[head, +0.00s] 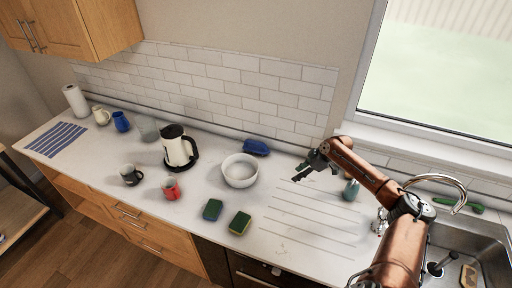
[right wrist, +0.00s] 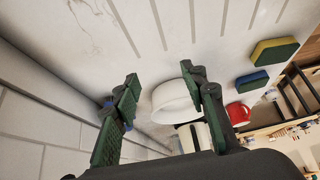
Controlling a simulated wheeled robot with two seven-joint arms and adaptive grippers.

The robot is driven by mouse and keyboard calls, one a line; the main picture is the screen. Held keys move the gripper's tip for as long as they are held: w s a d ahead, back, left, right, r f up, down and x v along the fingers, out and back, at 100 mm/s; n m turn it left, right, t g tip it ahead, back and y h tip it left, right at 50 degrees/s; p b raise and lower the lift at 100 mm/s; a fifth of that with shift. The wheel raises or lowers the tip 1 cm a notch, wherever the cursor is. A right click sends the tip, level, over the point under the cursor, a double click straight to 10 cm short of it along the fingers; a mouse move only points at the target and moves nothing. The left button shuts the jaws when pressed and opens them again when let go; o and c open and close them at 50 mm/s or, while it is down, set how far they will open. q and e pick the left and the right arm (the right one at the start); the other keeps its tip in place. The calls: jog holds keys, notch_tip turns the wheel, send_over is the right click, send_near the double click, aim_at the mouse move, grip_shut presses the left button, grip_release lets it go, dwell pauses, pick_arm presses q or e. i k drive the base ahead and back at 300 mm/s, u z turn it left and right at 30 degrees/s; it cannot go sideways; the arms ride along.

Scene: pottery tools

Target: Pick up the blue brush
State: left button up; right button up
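A blue object (head: 256,147), which I take for the blue brush, lies on the counter against the back wall in the head view, just behind the white bowl. In the right wrist view only small blue bits of it show behind one finger. My right gripper (head: 303,170) is above the counter, to the right of the blue object and apart from it. In the right wrist view my right gripper (right wrist: 161,78) has its two green-padded fingers spread, with nothing between them. My left gripper is in neither view.
A white bowl (head: 240,171) stands just in front of the blue object. Two sponges (head: 212,210) (head: 240,222), a red mug (head: 171,189) and a kettle (head: 178,149) stand further left or forward. The grooved drainboard (head: 310,215) is clear; the sink (head: 483,245) is at right.

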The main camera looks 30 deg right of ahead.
aim_at(260, 148)
jog(key=i, duration=1)
